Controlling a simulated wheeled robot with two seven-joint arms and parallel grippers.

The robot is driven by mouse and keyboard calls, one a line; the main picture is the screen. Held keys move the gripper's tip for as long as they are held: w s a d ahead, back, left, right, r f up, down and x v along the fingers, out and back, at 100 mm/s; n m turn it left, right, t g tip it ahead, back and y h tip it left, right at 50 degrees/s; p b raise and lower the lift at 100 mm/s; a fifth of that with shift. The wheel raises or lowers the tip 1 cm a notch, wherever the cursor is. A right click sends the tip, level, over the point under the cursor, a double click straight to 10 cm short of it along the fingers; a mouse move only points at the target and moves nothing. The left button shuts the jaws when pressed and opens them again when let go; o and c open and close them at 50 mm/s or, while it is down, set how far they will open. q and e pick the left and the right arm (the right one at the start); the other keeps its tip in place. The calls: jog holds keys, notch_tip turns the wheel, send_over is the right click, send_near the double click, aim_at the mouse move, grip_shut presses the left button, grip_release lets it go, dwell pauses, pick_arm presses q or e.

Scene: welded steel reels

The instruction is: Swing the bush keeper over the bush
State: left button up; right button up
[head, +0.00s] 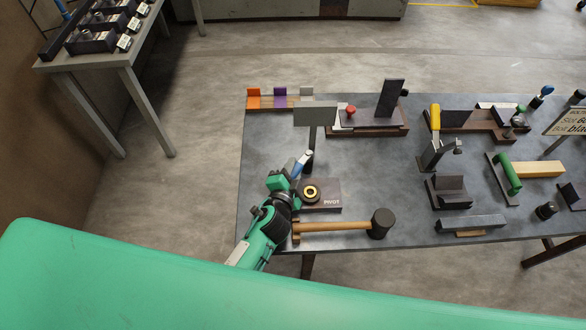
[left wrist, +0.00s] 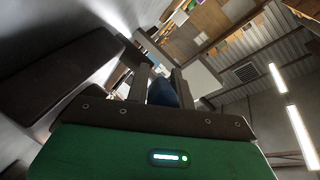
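The bush (head: 312,193) is a brass-coloured ring around a dark centre on a dark block marked PIVOT (head: 332,202), near the table's left edge. A blue-tipped handle (head: 302,160), apparently the keeper's, tilts up behind the bush; the rest of the keeper is hard to make out. My left gripper (head: 296,171) is at this handle, left of and behind the bush. In the left wrist view the two fingers close in on both sides of the blue grip (left wrist: 162,92), with no clear gap. My right gripper is not in view.
A mallet (head: 345,226) lies in front of the block. A grey plate on a post (head: 315,118) stands behind it. Orange, purple and grey holders (head: 280,98) line the back left. Fixtures, a yellow-handled clamp (head: 435,125) and a green handle (head: 507,172) fill the right side.

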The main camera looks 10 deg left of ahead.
pick_arm(q)
jog(key=o, duration=0.3)
jog(key=shift+s, duration=0.1)
jog(key=b+v, duration=0.3)
jog(key=v, duration=1)
jog(key=shift+s+r, duration=0.2)
jog(key=shift+s, duration=0.05)
